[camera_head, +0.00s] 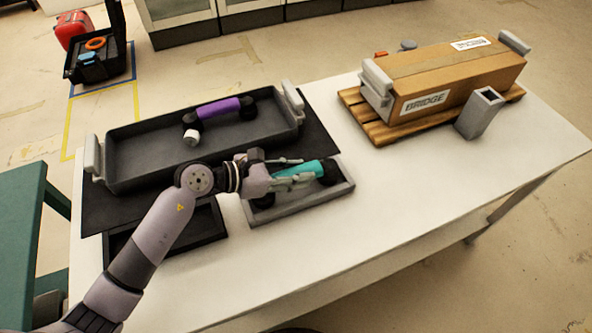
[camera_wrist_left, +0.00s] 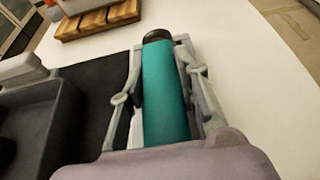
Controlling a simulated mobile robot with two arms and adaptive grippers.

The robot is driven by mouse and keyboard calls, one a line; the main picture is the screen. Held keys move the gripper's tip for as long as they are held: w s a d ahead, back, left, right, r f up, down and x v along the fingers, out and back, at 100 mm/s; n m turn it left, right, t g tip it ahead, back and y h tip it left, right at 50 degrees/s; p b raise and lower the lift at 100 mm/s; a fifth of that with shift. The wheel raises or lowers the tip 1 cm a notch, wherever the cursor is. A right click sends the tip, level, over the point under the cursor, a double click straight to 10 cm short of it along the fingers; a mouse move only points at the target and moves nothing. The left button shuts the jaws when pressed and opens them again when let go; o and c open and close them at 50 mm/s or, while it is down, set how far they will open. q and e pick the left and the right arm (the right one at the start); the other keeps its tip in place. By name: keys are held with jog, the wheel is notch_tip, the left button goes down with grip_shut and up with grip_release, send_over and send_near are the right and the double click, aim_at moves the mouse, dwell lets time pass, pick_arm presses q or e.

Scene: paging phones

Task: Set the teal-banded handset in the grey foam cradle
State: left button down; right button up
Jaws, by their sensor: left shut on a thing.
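The teal-banded handset (camera_head: 308,168) has a teal grip and black ends. My left gripper (camera_head: 303,170) is shut on its teal band. In the left wrist view the teal band (camera_wrist_left: 164,95) lies between the two fingers, with a black end beyond them. The grey foam cradle (camera_head: 312,208) is a shallow grey tray on the white table, directly under the handset. The handset lies within the cradle's outline in the head view; I cannot tell whether it touches the cradle floor. The gripper hides part of the handset and cradle. My right gripper is not in view.
A dark tray (camera_head: 118,154) with a purple-banded handset (camera_head: 218,107) and a small white piece stands behind on a black mat. A black tray (camera_head: 205,236) is left of the cradle. A box marked BRIDGE (camera_head: 450,82) sits on a wooden pallet, near a grey holder (camera_head: 478,115).

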pick_arm(q)
jog(key=shift+f+b, duration=0.5)
jog(key=shift+f, duration=0.05)
jog(key=c, duration=1.5)
grip_release()
jog(key=shift+p+v, duration=0.45)
jog(key=shift+v, duration=5.05)
jog(key=shift+s, duration=0.1)
